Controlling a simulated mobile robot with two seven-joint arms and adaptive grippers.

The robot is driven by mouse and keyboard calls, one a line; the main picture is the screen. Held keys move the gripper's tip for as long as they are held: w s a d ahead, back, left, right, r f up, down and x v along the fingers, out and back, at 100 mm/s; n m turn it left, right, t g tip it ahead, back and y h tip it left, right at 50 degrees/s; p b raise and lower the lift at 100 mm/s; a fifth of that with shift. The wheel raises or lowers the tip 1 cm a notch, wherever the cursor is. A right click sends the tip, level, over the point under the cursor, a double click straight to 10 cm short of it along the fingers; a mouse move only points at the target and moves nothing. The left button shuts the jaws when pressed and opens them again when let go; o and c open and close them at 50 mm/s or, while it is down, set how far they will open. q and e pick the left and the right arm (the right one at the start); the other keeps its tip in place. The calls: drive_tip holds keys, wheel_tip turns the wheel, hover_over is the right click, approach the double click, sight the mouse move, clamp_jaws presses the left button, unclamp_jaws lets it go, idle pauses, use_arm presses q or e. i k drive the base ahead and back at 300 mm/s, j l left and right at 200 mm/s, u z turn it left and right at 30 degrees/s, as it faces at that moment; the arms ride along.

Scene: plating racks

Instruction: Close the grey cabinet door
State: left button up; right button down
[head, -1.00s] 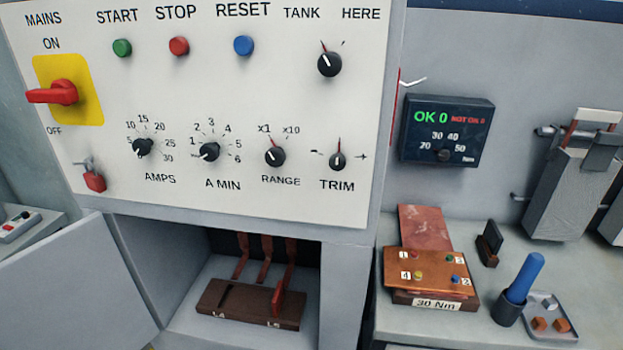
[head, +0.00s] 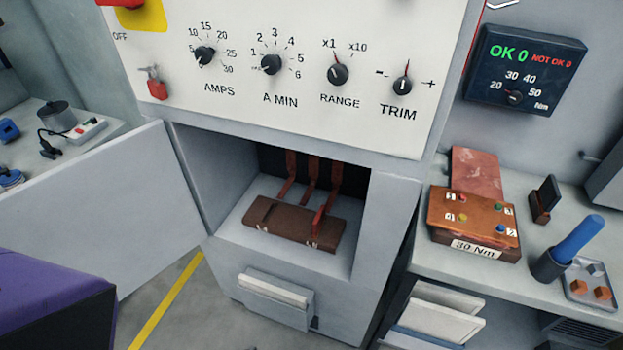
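The grey cabinet door (head: 105,210) stands wide open, swung out to the left of the cabinet's lower opening. It meets the cabinet along the opening's left edge, and its lower left part is hidden. The grey cabinet (head: 390,215) shows its open compartment, where a dark brown block (head: 290,222) sits on the floor with red-brown bars (head: 312,180) rising behind it. Neither of my grippers is in view.
A grey holder (head: 275,300) juts from the cabinet front below the opening. The right bench holds a copper-coloured block marked 30 Nm (head: 470,215) and a blue-handled tool (head: 578,240). A left bench (head: 95,135) stands behind the door. A yellow line (head: 165,305) crosses the floor.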

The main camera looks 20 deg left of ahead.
sight(123, 212)
drive_tip(key=u, duration=0.45)
drive_tip(key=j+u, duration=0.15)
drive_tip(key=u, duration=0.7)
drive_tip(key=j+u, duration=0.15)
drive_tip(key=u, duration=0.3)
drive_tip(key=i+j, duration=0.1)
drive_tip(key=j, duration=0.95)
drive_tip(key=i, duration=0.05)
